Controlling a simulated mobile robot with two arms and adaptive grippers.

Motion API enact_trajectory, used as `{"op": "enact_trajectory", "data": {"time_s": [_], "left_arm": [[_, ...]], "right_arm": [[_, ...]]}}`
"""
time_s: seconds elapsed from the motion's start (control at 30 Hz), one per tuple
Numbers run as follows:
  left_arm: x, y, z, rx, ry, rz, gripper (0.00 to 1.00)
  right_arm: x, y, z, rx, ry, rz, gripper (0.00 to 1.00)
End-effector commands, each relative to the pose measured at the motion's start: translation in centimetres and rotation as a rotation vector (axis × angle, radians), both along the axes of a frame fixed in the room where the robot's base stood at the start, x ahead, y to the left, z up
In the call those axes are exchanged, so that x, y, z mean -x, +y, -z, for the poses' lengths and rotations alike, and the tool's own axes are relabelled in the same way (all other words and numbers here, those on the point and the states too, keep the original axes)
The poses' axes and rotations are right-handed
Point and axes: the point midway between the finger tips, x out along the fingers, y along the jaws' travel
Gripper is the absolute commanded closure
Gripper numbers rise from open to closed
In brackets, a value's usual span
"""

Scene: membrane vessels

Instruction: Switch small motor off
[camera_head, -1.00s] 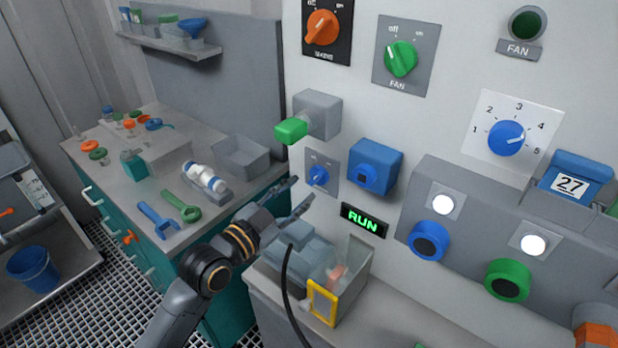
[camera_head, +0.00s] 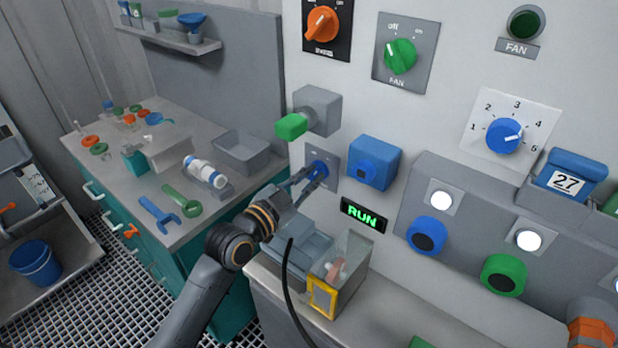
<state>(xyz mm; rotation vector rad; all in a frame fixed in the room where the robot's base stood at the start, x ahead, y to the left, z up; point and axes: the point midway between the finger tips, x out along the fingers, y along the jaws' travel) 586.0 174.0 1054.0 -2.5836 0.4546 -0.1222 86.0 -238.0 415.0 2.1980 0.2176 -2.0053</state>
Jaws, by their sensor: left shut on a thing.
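A small blue rotary knob (camera_head: 320,168) sits on a small grey plate (camera_head: 331,158) on the white wall panel. The plate is left of a blue box and below a grey box with a green handle. My left gripper (camera_head: 314,177) reaches up to this knob with its fingers on either side of it and is shut on it. The fingers partly cover the knob, so its pointing direction is hard to tell. A green RUN display (camera_head: 363,215) is lit to the lower right of the knob. My right gripper is not in view.
A blue box (camera_head: 374,164) and a green handle (camera_head: 291,126) stick out close to the knob. Below, a clear case with a yellow frame (camera_head: 322,298) stands on a grey ledge, with a black cable in front. A cluttered bench (camera_head: 150,205) is at left.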

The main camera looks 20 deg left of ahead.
Motion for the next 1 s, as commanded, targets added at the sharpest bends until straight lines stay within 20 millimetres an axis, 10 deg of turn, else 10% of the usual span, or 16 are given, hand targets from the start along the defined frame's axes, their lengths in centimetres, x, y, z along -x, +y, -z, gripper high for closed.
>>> {"op": "enact_trajectory", "data": {"time_s": [1.0], "left_arm": [[-0.1,0.3,-0.2,0.600,0.221,0.000,1.00]], "right_arm": [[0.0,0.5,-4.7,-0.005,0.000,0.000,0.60]]}}
